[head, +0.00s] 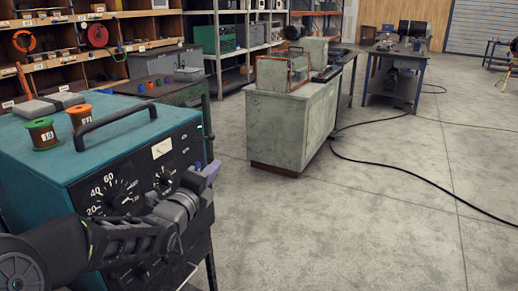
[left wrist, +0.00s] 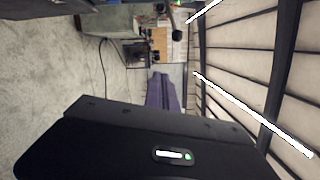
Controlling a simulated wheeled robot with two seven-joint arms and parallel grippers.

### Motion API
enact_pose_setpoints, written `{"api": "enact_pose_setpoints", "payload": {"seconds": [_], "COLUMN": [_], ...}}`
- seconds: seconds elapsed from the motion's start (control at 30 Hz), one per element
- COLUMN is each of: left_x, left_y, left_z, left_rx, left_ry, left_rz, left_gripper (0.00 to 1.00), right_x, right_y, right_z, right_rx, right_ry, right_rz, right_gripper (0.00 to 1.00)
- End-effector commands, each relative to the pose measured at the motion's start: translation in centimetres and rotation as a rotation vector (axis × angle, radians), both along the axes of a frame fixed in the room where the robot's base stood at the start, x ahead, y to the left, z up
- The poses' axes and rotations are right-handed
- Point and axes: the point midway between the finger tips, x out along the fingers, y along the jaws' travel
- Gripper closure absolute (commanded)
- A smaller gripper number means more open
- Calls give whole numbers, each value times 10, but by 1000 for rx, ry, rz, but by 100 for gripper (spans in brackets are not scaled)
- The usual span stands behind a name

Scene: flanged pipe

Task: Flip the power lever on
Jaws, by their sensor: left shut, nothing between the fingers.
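The teal machine (head: 60,160) stands at the left of the head view. Its black front panel has numbered dials (head: 112,197) and a small white meter (head: 163,148). My left gripper (head: 210,171) is in front of the panel's right part, its purple fingers pointing away to the right. In the left wrist view the fingers (left wrist: 163,92) are together and empty. I cannot make out the power lever; my left arm and gripper cover part of the panel. My right gripper is not in view.
A black handle (head: 115,122), a green spool (head: 43,133) and an orange spool (head: 78,117) are on the machine's top. A grey-green cabinet (head: 290,125) stands beyond. A black cable (head: 400,176) crosses the otherwise clear floor at right.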

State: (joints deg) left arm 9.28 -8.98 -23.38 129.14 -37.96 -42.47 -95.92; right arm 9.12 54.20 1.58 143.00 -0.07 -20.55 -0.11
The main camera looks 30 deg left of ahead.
Motion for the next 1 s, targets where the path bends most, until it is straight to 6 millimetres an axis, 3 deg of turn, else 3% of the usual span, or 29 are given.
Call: {"api": "enact_pose_setpoints", "payload": {"seconds": [0.1,0.2,0.67,0.87,1.0], "left_x": [1,1,7,30,56], "left_y": [-3,-4,-3,0,4], "left_z": [5,5,6,7,9], "left_rx": [163,213,217,216,216], "left_ry": [7,13,16,17,18], "left_rz": [-4,-1,-1,-3,-3], "left_gripper": [100,100,100,100,100], "right_x": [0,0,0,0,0], "right_y": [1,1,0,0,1], "right_z": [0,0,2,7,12], "right_rx": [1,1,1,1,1], "right_ry": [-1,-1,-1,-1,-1], "right_rz": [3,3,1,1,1], "right_gripper": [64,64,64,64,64]}}
